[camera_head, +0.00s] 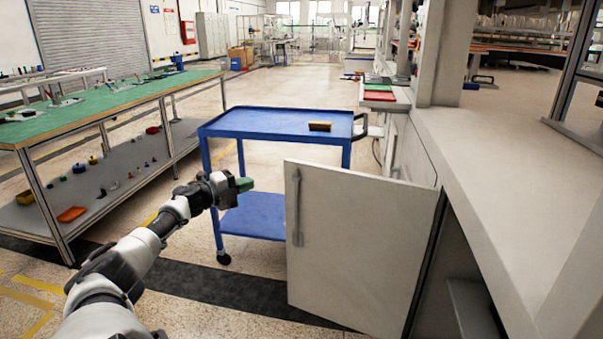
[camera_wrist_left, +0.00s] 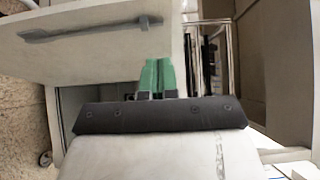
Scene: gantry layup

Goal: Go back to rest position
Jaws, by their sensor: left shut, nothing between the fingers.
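My left gripper (camera_head: 244,184) reaches out from the lower left in the head view, in front of the blue cart and left of the open cabinet door (camera_head: 355,245). Its green fingers are shut with nothing between them; they also show in the left wrist view (camera_wrist_left: 157,76). The white door stands swung out from the counter, with a grey handle (camera_head: 297,205) on its left side. In the wrist view the door (camera_wrist_left: 100,50) and its handle (camera_wrist_left: 90,29) lie beyond the fingers, apart from them as far as I can tell. My right gripper is not in view.
A blue cart (camera_head: 265,122) with a small brown-and-black item (camera_head: 320,126) on top stands behind the door. A long counter (camera_head: 500,160) runs along the right. A green-topped workbench (camera_head: 100,100) stands at the left. The aisle floor between workbench and cart is clear.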

